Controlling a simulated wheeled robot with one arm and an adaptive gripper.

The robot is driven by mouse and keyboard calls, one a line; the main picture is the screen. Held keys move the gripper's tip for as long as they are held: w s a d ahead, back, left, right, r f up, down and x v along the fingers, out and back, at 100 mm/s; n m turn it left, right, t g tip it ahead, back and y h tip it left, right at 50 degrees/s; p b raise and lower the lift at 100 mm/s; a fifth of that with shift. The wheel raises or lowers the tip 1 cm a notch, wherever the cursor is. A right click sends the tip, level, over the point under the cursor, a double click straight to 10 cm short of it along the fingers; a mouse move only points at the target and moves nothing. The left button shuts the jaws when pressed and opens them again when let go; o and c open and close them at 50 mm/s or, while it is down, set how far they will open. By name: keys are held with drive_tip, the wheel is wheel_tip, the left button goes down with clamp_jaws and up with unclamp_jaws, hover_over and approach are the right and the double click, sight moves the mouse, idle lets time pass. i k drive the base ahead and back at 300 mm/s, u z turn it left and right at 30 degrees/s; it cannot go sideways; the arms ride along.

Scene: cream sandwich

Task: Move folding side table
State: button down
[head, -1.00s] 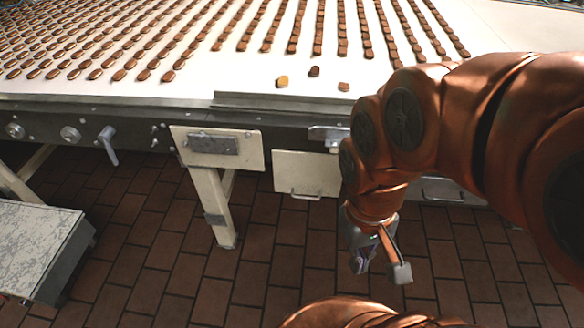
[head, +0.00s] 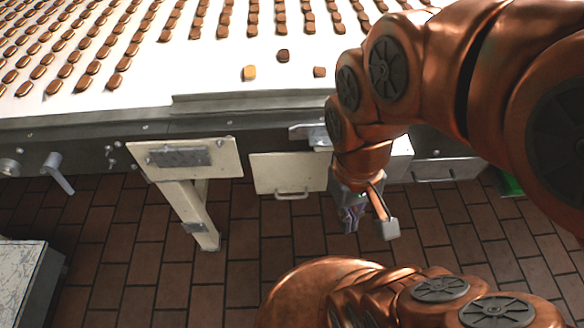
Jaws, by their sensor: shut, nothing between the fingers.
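My gripper (head: 360,218) hangs below my copper-coloured arm at the middle right of the head view, pointing down over the tiled floor. It is shut and holds nothing. To its left, a cream panel with a drawer-like handle (head: 289,174) hangs under the conveyor's front edge, apart from the gripper. Further left, a cream panel with a grey metal plate (head: 185,158) stands tilted in front of a cream leg. I cannot tell whether either panel is the folding side table. My arm hides part of the area behind it.
A long white conveyor (head: 215,72) with rows of brown sandwich biscuits runs across the back. Its dark front rail carries knobs and a lever (head: 58,172). A worn grey-white box or table (head: 20,275) stands at the lower left. The brown tiled floor between is clear.

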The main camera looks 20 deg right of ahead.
sight(276, 173)
drive_tip(key=z, duration=1.35)
drive_tip(key=k, duration=1)
drive_tip(key=u, duration=1.6)
